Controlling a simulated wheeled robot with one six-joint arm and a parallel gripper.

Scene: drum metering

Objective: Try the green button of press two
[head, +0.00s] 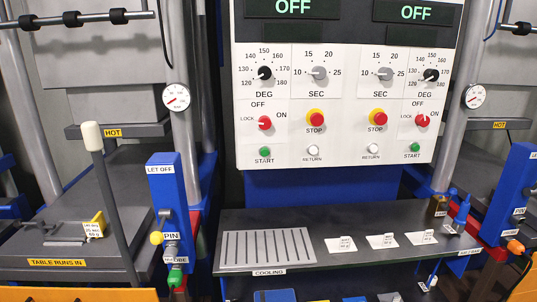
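A white control panel (345,105) faces me with two sets of controls. One green START button (265,152) is at its lower left and another green START button (414,147) at its lower right. No label for press two is readable, so the pictures do not name which set is whose. Both displays above, the left display (293,8) and the right display (415,12), read OFF. The left red lock knob (264,123) and the right red lock knob (421,120) sit above the green buttons. My gripper is not in view.
Red STOP buttons (316,118) and white RETURN buttons (313,152) sit between the green ones. Below is a dark shelf (350,215) with a slotted cooling rack (268,247) and paper cards (382,241). A blue LET OFF post (165,185) and a pale-knobbed lever (92,137) stand left.

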